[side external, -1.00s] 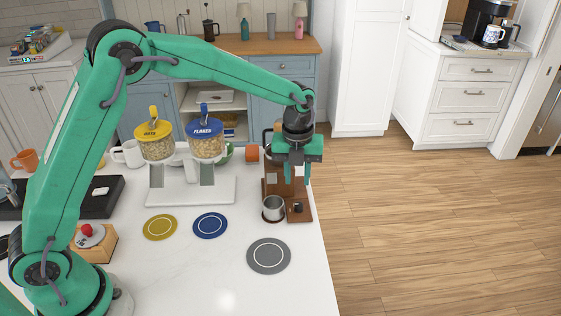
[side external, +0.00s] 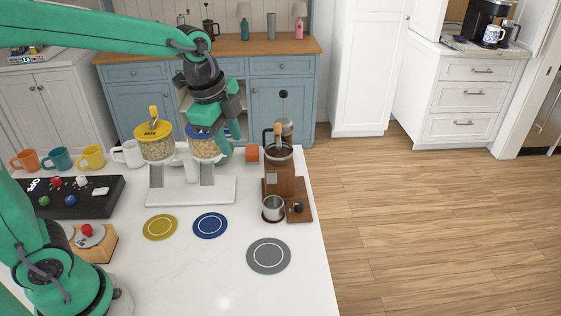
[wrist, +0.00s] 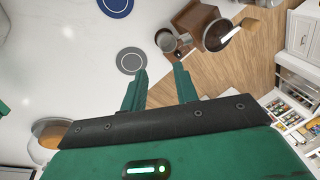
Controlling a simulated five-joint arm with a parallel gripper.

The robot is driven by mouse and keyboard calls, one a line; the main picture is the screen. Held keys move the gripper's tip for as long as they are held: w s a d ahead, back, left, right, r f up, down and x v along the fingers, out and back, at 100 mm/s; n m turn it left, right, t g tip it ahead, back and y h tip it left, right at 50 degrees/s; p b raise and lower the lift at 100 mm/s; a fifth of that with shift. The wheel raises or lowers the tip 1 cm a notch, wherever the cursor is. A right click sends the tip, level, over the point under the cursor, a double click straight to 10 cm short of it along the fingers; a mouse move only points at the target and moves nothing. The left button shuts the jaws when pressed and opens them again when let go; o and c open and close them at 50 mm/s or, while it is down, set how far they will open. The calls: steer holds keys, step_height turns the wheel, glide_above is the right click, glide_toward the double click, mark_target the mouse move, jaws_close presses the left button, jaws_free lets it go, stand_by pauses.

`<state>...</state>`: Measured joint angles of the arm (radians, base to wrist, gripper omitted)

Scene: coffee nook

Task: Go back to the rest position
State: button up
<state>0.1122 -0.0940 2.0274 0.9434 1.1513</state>
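My gripper (side external: 214,116) hangs in front of and above the dispenser with the blue lid (side external: 203,134) and hides part of it. In the wrist view its two fingers (wrist: 160,80) stand apart with nothing between them, so it is open and empty. The brown wooden grinder (side external: 284,182) stands at the counter's right edge, clear of my gripper, with a metal cup (side external: 273,208) on its base. The grinder also shows at the top of the wrist view (wrist: 196,17).
A yellow-lidded dispenser (side external: 155,143) shares the white stand (side external: 222,191). Yellow (side external: 160,227), blue (side external: 210,225) and grey (side external: 269,256) coasters lie flat in front. Several mugs (side external: 57,159) and a black tray (side external: 97,204) are at the left. The front of the counter (side external: 200,280) is clear.

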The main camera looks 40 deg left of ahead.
steer(key=s+a+n+t, duration=0.2)
steer(key=s+a+n, duration=0.2)
steer(key=s+n, duration=1)
steer(key=shift+s+r+t, duration=0.25)
steer(key=shift+s+t, duration=0.05)
steer(key=shift+s, duration=0.25)
